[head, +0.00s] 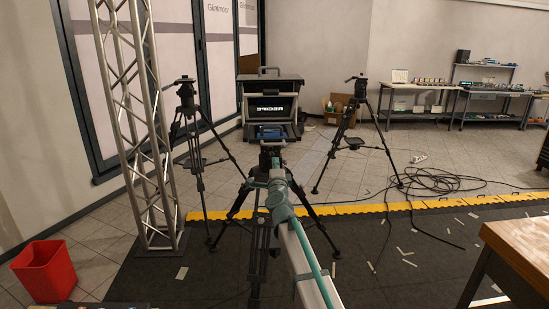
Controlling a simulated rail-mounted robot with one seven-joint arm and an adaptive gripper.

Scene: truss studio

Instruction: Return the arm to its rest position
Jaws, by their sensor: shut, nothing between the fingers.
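My arm, pale with grey joints and a teal cable along it, reaches forward from the bottom centre of the head view. My gripper (271,152) is at its far end, small and dark against a black tripod (257,240) behind it. It is shut and holds nothing. The fingertips are hard to make out. A small blue object (270,133) shows just above the gripper in the picture. I cannot tell whether they touch.
A lit monitor unit (271,86) stands behind. More tripods stand left (187,97) and right (358,88). A metal truss (139,120) and red bin (46,268) are at left. A wooden table (520,245) is at front right. Cables (435,182) lie on the floor.

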